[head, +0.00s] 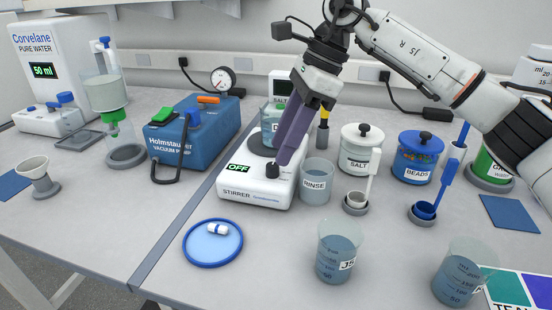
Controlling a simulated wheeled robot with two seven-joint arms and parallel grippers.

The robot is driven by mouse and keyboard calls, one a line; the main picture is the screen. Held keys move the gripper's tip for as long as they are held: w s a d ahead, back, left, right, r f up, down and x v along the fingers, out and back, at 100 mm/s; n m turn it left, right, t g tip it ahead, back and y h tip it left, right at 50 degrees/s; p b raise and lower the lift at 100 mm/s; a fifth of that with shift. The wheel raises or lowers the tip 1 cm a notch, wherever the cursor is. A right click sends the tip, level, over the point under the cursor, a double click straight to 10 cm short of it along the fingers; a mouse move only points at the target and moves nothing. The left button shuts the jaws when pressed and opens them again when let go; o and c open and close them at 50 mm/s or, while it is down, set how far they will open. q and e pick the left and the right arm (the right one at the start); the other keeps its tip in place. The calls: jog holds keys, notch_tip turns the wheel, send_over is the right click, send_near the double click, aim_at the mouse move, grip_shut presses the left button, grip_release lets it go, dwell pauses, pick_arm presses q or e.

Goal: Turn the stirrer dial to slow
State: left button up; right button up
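The white stirrer (254,198) stands near the middle of the bench. Its display (238,168) reads OFF in green. Its black dial (272,170) is on the front right of the top. A beaker of bluish liquid (271,122) stands on the stirrer's plate, partly hidden by my gripper. My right gripper (287,157) comes down from the upper right, its purple fingers tilted and close together. Their tips are at or just behind the dial. I cannot tell whether they touch or grip it. My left gripper is not in view.
The RINSE beaker (316,181) stands close to the stirrer's right side. The vacuum pump (199,137) is to the left. The salt jar (360,149) and beads jar (417,157) stand to the right. A blue-rimmed dish (212,256) with a white stir bar and a labelled beaker (338,252) are in front.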

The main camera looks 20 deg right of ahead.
aim_at(273, 165)
jog(key=shift+x, duration=2)
grip_shut()
